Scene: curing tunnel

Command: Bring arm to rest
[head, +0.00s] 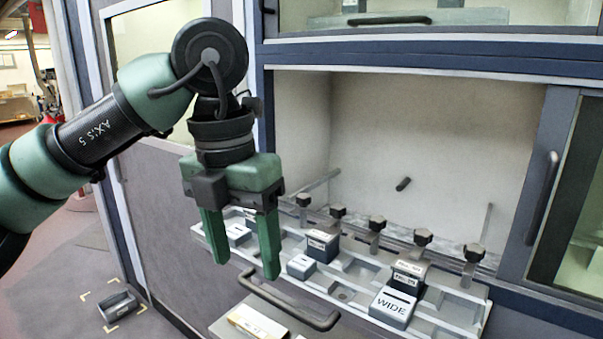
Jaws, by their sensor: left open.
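My left arm comes in from the left, with a green upper link and a black joint. My left gripper (241,244) points down, its two green fingers apart with nothing between them. It hangs in front of the left end of a grey fixture tray (458,309) at the tunnel opening. The fingers hide part of the tray. My right gripper is not in view.
The tray holds several small blocks, including a dark one (322,246) and one marked WIDE (392,307). Several black knobs (377,222) line its back. A black handle (290,306) sticks out below.

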